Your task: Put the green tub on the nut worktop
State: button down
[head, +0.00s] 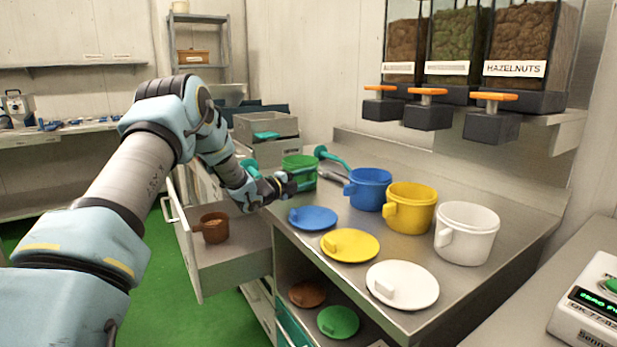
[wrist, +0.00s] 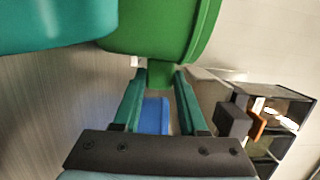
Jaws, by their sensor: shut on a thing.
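The green tub (head: 298,163) is at the back left corner of the nut worktop (head: 408,251), left of the blue tub. My gripper (head: 300,181) is at the near side of the tub and partly covers it. In the wrist view the green tub (wrist: 165,35) fills the top, and its handle sits between the two teal fingers of my gripper (wrist: 160,76), which are shut on it. I cannot tell whether the tub's base touches the worktop. The tub's lower part is hidden in the head view.
Blue (head: 369,189), yellow (head: 409,207) and white (head: 466,232) tubs stand along the worktop, with lids in front. A teal-handled scoop (head: 332,157) lies behind the green tub. An open drawer (head: 235,262) holds a brown tub (head: 213,228). Nut dispensers (head: 455,68) hang above.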

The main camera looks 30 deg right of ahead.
jog(key=shift+f+b, duration=0.3)
jog(key=shift+b, duration=0.05)
jog(key=shift+c, duration=2.2)
grip_release()
jog(key=shift+r, duration=0.1)
